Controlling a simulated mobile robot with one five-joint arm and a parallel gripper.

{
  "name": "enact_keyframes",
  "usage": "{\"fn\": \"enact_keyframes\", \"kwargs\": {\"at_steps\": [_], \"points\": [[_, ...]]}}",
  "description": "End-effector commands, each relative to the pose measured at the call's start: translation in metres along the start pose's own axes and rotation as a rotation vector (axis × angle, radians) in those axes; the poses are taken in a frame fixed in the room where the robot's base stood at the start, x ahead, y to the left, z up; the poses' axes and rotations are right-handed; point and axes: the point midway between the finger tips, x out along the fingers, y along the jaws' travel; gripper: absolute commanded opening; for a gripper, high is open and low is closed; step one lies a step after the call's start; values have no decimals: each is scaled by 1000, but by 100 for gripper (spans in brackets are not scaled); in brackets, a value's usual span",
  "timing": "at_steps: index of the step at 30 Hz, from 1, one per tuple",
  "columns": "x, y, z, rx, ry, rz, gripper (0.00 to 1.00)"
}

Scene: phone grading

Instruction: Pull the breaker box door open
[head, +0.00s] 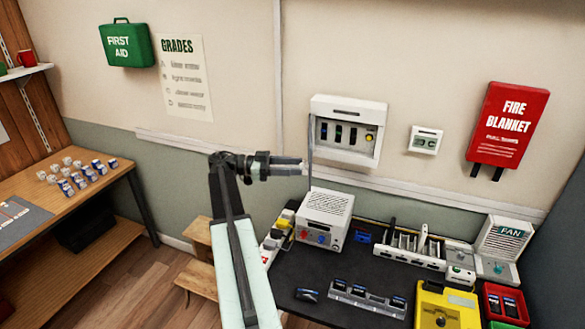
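The white breaker box (347,103) is on the wall, right of the picture's middle. Its front is uncovered, and a row of dark switches and a yellow round part show inside. A thin grey panel (310,150), seen almost edge-on at the box's left side, looks like its door standing out from the wall. My gripper (304,167) points right, with its tips at or very near the lower part of this panel. I cannot tell whether they touch it. The fingers look close together, but any gap between them is too small to make out.
A white perforated device (326,217) stands on the dark workbench (262,313) just below my gripper. A small thermostat (425,140) and a red fire blanket case (508,125) hang right of the box. The wall left of the box is clear up to the grades poster (185,85).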

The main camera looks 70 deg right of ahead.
Motion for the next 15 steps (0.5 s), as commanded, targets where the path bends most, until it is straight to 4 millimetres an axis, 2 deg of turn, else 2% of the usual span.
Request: {"fn": "enact_keyframes", "kwargs": {"at_steps": [5,8,15], "points": [[-2,0,0,0,0,0,44],[-11,-1,0,0,0,-2,44],[-56,-2,0,0,0,-2,44]]}}
